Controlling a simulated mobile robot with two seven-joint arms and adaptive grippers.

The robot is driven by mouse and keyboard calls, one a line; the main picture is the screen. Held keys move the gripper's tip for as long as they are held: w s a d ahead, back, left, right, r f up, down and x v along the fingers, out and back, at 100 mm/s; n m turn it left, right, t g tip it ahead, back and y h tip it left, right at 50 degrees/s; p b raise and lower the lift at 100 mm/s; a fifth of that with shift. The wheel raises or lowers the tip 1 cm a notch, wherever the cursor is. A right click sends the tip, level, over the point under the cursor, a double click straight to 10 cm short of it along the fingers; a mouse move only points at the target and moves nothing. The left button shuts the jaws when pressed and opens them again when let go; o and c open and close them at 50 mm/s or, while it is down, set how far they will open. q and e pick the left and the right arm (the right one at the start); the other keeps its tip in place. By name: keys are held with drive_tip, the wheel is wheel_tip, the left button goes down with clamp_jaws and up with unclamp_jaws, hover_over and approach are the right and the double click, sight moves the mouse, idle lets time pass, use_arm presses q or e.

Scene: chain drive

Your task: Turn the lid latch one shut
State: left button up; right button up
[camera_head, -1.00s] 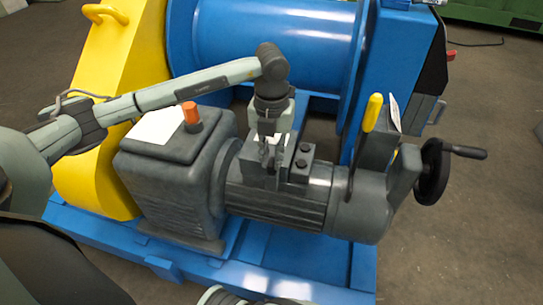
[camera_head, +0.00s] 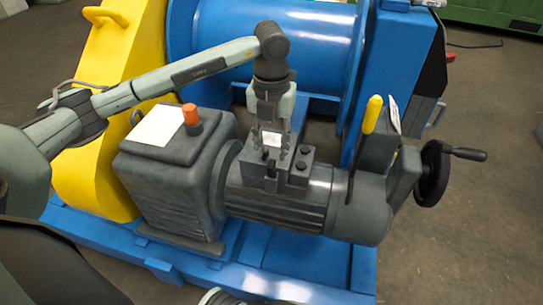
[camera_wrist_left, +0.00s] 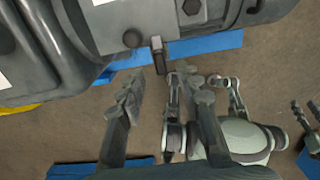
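My left gripper (camera_head: 271,150) hangs point-down over the small dark terminal box (camera_head: 294,178) on top of the grey motor. Its two fingers are apart, with a pale patch showing between them. In the left wrist view the open left gripper (camera_wrist_left: 165,95) has nothing between its fingertips. A small upright grey tab (camera_wrist_left: 157,55), perhaps lid latch one, stands at the box edge just beyond the fingertips, apart from them. I cannot tell its turn angle. What seems to be my right gripper (camera_wrist_left: 305,118) is small and partly cut off at the right edge of the left wrist view.
A grey gearbox (camera_head: 165,185) with an orange cap (camera_head: 191,114) stands left of the motor. To its right are a yellow-handled lever (camera_head: 372,113) and a black handwheel (camera_head: 432,172). A blue drum (camera_head: 270,35) lies behind. The floor at right is clear.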

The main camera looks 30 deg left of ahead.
sight(272, 164)
use_arm(q)
wheel_tip(272, 164, up, 8)
drive_tip(key=shift+f, duration=0.1)
idle(0.6)
